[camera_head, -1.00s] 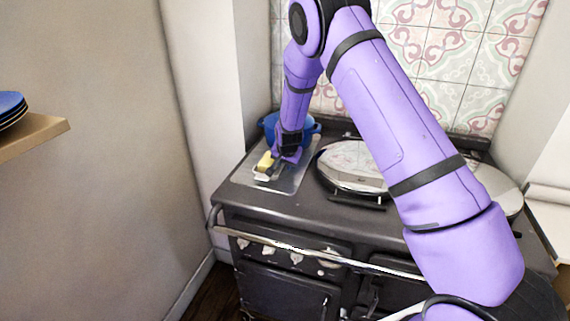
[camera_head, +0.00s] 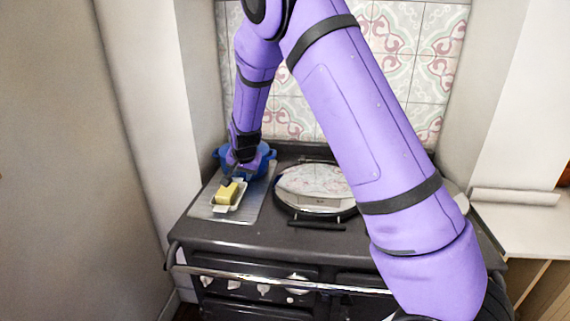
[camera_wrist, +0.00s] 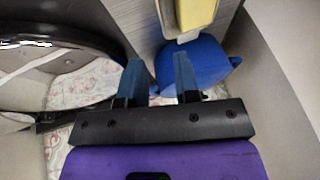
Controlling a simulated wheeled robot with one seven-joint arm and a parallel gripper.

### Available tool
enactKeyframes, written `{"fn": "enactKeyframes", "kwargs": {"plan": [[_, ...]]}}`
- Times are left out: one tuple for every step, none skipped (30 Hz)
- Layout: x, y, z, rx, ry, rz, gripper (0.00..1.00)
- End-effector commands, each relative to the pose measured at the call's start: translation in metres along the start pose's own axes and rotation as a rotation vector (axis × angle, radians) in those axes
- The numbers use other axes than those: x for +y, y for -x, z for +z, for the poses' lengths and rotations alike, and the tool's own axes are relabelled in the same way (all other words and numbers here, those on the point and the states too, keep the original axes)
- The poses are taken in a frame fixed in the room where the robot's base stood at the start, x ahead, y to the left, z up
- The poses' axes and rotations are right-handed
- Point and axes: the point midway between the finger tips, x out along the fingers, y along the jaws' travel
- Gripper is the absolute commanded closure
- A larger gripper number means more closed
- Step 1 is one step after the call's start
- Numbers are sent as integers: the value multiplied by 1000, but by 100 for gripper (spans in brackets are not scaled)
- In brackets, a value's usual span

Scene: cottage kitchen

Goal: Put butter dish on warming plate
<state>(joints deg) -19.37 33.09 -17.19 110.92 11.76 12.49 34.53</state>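The butter dish (camera_head: 228,205), a white dish with a yellow block of butter, sits upright on the silver warming plate (camera_head: 252,205) at the left of the stove. My gripper (camera_head: 229,181) is just behind the dish, in front of the blue pot. In the wrist view my gripper (camera_wrist: 158,68) has its two dark fingers apart with nothing between them. The butter dish (camera_wrist: 192,18) shows beyond the fingertips at the top edge, partly cut off. The fingers look clear of it.
A blue pot (camera_head: 262,158) stands behind the dish, close to my gripper; it also shows in the wrist view (camera_wrist: 205,65). A round shiny hotplate lid (camera_head: 315,185) lies to the right. A chrome rail (camera_head: 270,281) runs along the stove front. The wall is close on the left.

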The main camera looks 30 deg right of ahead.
Motion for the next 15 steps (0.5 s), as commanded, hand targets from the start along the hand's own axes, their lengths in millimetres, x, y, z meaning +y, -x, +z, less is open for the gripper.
{"fn": "enactKeyframes", "kwargs": {"plan": [[0, 1, 0, 0, 0, 0, 71], [0, 3, 0, -1, 1, -1, 71], [1, 7, -1, -3, 3, -4, 71], [1, 12, -1, -5, 6, -6, 71], [2, 19, -2, -7, 10, -11, 71], [4, 29, -3, -11, 15, -16, 71], [5, 39, -4, -16, 21, -21, 71], [8, 50, -4, -20, 28, -26, 71], [11, 65, -5, -25, 38, -34, 71], [14, 78, -4, -32, 47, -40, 71], [16, 90, -4, -36, 58, -47, 71], [21, 107, -3, -43, 71, -54, 71], [25, 119, -2, -47, 83, -61, 71], [28, 131, 0, -52, 94, -66, 71], [33, 147, 2, -56, 112, -74, 71]]}}
